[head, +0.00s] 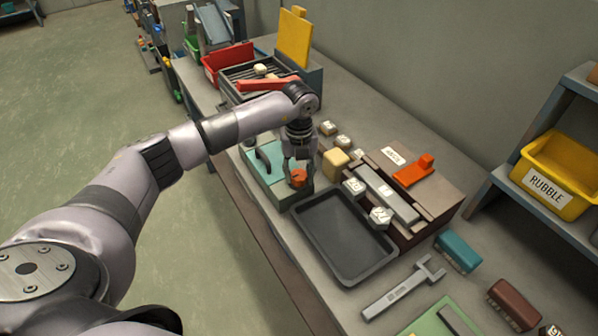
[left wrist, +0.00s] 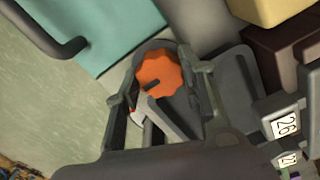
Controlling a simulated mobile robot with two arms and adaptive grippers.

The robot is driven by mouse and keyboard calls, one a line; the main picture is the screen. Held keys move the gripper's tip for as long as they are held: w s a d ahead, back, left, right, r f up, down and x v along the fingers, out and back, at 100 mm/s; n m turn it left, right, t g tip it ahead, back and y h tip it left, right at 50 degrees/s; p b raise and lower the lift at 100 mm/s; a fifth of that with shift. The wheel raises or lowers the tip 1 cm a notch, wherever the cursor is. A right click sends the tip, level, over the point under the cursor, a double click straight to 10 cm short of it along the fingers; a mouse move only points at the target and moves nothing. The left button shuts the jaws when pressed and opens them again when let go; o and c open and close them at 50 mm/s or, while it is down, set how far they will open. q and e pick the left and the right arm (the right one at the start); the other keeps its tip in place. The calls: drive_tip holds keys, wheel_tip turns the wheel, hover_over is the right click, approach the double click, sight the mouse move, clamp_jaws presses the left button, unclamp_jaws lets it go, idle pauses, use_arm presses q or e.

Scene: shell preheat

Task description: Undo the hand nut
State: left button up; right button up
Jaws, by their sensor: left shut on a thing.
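The orange hand nut (head: 298,177) sits on the teal fixture (head: 262,188) near the bench's front edge. My left gripper (head: 298,172) points down over the fixture and is shut on the hand nut. My right gripper is in neither view.
An empty dark tray (head: 345,238) lies right in front of the fixture. Numbered blocks (head: 353,187) and a brown box with a red-orange handle (head: 414,171) stand to the right. A wrench (head: 405,288) lies nearer. A grill (head: 262,82) and red bin (head: 228,60) stand behind.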

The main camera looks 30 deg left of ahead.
sight(299, 174)
use_arm(q)
drive_tip(key=o, duration=1.1)
drive_tip(key=shift+o, duration=0.2)
wheel_tip(299, 174, up, 12)
